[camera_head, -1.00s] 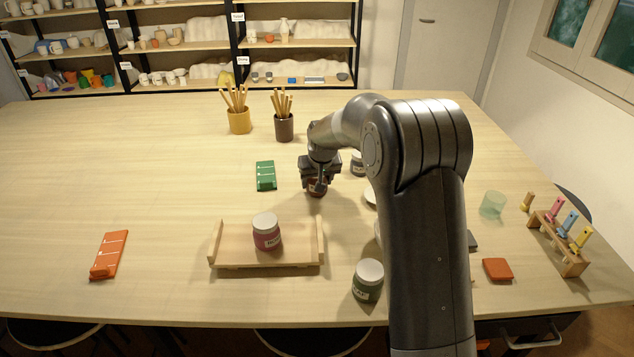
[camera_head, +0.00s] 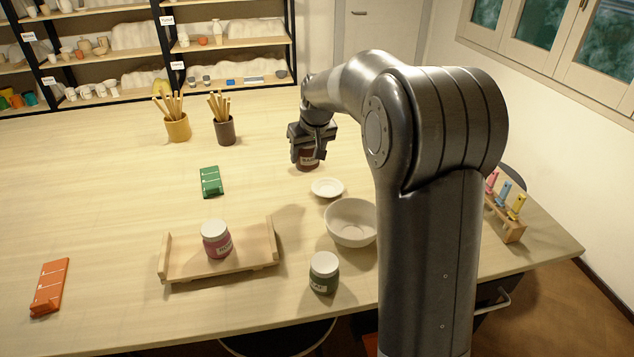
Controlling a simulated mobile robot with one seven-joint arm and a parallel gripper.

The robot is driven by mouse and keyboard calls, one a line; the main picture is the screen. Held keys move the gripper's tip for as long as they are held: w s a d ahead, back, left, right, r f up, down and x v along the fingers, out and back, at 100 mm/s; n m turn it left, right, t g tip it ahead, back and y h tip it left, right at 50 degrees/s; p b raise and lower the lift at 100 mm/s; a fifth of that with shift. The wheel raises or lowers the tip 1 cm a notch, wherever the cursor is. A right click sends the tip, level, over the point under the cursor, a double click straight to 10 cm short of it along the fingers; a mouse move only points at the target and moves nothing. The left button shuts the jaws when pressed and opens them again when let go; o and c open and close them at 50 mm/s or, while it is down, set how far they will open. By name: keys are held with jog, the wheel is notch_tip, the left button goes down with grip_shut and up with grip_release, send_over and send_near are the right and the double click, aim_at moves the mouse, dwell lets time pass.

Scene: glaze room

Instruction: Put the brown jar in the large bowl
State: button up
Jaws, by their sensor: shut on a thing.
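My gripper (camera_head: 309,152) is shut on the brown jar (camera_head: 308,161) at the back middle of the table. The fingers hide the jar's upper part; I cannot tell whether its base touches the table. The large bowl (camera_head: 351,236), pale and empty as far as I see, stands in front of my gripper and to its right, beside my arm. A small white dish (camera_head: 327,188) lies between the jar and the large bowl.
A pink jar (camera_head: 216,245) stands on a wooden tray (camera_head: 190,266). A green jar (camera_head: 324,277) stands in front of the bowl. Two brush pots (camera_head: 178,128) stand at the back left. A tool rack (camera_head: 510,228) stands at the right. The left of the table is mostly clear.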

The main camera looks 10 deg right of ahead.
jog(key=s+d+r, duration=0.3)
jog(key=s+d, duration=0.5)
jog(key=s, duration=0.3)
jog(key=s+d+r, duration=0.3)
jog(key=s+d, duration=0.6)
jog(key=s, duration=0.1)
jog(key=w+a+f, duration=0.7)
jog(key=a+f, duration=0.2)
jog(key=f, duration=0.1)
jog(key=shift+f, duration=0.35)
jog(key=shift+f, duration=0.6)
jog(key=o, duration=1.2)
jog(key=shift+c, duration=0.2)
jog(key=shift+r, duration=0.1)
